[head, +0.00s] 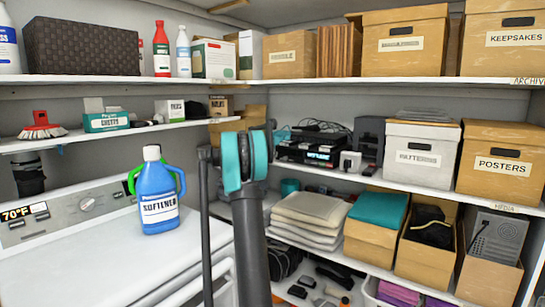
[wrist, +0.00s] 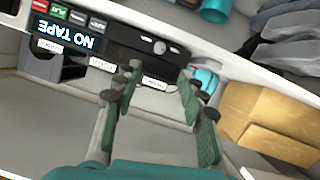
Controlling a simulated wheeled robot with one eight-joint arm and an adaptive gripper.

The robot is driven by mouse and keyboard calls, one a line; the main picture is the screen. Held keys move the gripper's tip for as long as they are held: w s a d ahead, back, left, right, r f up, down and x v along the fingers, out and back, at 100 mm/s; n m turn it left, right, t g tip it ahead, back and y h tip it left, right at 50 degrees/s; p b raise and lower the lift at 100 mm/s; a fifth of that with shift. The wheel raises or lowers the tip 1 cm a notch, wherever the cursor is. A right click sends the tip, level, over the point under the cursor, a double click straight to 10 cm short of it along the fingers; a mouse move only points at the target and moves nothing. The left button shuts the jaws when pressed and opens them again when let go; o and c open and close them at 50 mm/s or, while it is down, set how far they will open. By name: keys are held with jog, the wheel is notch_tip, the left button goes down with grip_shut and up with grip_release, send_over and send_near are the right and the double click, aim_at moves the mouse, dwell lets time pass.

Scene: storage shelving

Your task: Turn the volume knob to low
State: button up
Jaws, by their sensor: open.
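A black audio device with a lit display reading "NO TAPE" (wrist: 68,32) shows upside down in the wrist view. A small round pale knob-like part (wrist: 160,47) is on its front; I cannot tell whether it is the volume knob or where it points. Small labels on the device are too blurred to read. In the head view the black device (head: 306,150) stands on the middle shelf, right of my arm. My gripper (wrist: 158,82) is open and empty, its green fingers spread in front of the device, apart from the knob-like part. The head view does not show the fingertips clearly.
A white box labelled "BATTERIES" (head: 422,152) and a "POSTERS" box (head: 500,163) stand right of the device. Folded cloths (head: 308,210) lie on the shelf below. A blue softener bottle (head: 158,195) stands on the white washer (head: 90,255) at left. A cardboard box (wrist: 270,120) is right of my fingers.

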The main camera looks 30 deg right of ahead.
jog(key=s+a+f+m+t+h, duration=0.2)
jog(key=s+a+f+h, duration=0.1)
jog(key=a+f, duration=0.15)
send_near(284, 158)
jog(key=shift+m+t+h, duration=0.3)
jog(key=shift+m, duration=0.1)
jog(key=x, duration=0.8)
jog(key=shift+s+d+f, duration=0.15)
jog(key=shift+d+f, duration=0.1)
jog(key=shift+f, duration=0.15)
grip_shut()
